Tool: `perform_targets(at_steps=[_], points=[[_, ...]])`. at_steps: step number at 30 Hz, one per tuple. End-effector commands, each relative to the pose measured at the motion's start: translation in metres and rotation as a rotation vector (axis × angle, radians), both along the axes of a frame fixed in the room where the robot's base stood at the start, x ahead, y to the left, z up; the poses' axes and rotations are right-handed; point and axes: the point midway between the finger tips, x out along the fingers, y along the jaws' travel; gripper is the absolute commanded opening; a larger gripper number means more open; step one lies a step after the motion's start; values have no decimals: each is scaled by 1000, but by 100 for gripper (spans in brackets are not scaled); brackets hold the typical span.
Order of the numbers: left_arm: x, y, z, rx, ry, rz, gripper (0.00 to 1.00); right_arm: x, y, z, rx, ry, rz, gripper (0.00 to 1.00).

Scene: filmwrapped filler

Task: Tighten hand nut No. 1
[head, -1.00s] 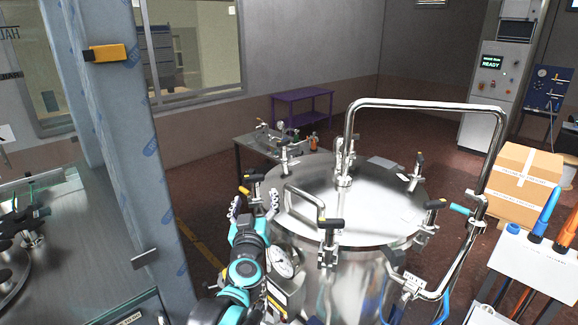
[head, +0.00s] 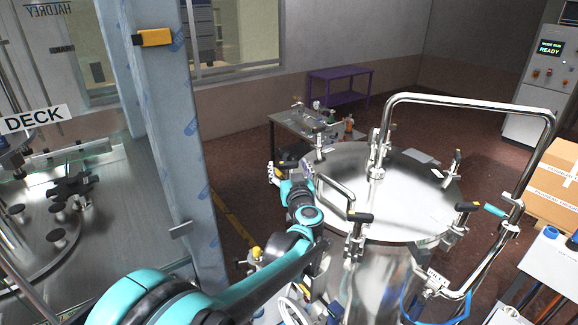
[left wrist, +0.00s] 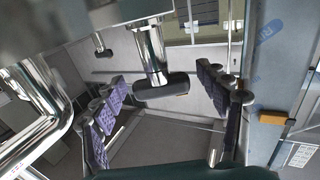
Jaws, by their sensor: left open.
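The steel vessel lid (head: 400,205) has several hand nuts with black bar handles around its rim. One hand nut (head: 287,164) stands at the lid's left edge; I cannot read a number on it. My left gripper (head: 289,172) is open there, with its fingers on either side of the black handle. In the left wrist view, this black handle (left wrist: 166,88) on its steel stem lies between the purple-padded fingers (left wrist: 162,76), with gaps on both sides. Another hand nut (head: 360,217) sits at the lid's front. My right gripper is out of view.
A bent steel pipe (head: 470,103) arches over the lid's right side. A blue-grey post (head: 168,110) stands close left of my left arm. A small steel table (head: 305,122) is behind the vessel, and cardboard boxes (head: 555,185) are at the right.

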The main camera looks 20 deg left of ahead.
Motion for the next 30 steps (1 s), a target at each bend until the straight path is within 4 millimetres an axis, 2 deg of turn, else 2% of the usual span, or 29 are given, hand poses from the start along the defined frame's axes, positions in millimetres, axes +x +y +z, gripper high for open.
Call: perform_targets(at_steps=[6, 8, 12, 23, 30], points=[[0, 0, 0, 0, 0, 0, 74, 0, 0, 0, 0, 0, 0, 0], [0, 0, 0, 0, 0, 0, 61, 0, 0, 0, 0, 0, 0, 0], [0, 0, 0, 0, 0, 0, 24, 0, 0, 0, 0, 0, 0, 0], [0, 1, 0, 0, 0, -32, 24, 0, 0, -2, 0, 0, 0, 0], [-1, 3, -1, 0, 0, -159, 24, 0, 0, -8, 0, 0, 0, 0]])
